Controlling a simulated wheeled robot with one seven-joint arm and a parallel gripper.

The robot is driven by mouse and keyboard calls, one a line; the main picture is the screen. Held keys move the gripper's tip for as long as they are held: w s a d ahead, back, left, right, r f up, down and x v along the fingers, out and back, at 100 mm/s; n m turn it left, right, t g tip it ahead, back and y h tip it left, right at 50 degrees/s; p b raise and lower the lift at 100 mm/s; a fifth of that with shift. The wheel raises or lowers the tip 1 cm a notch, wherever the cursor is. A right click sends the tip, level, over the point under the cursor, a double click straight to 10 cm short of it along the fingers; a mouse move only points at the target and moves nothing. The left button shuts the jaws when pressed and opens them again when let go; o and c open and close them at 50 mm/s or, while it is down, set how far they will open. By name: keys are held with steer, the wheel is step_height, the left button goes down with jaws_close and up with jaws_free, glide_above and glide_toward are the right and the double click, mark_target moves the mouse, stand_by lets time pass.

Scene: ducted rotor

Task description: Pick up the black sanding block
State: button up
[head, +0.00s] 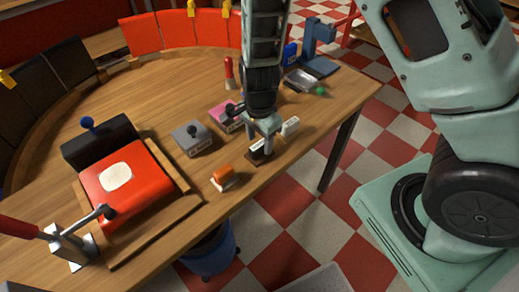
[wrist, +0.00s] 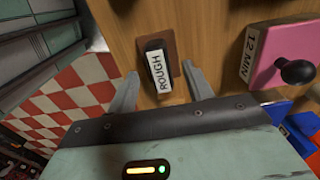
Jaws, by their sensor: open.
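In the wrist view the black sanding block (wrist: 155,46) has a white label reading ROUGH and sits on a brown pad on the wooden table. My gripper (wrist: 160,71) is open, with one finger on either side of the block's labelled end. No contact shows, and I cannot tell how far above the table the fingertips are. In the head view my gripper (head: 262,142) points down near the table's front edge. The dark block or its pad (head: 257,157) shows below the fingers, partly hidden by them.
A pink box (head: 225,117) with a black knob and a grey box (head: 193,138) stand left of my gripper. An orange block (head: 222,178) lies near the front edge. A small white card-like piece (head: 290,127) stands to the right. A red-topped case (head: 125,185) is farther left.

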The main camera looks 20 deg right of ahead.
mark_target(259, 144)
steer(key=shift+f, duration=1.45)
steer(key=c, duration=1.1)
step_height(259, 144, up, 10)
steer(key=shift+r, duration=0.1)
steer(key=shift+o, duration=0.7)
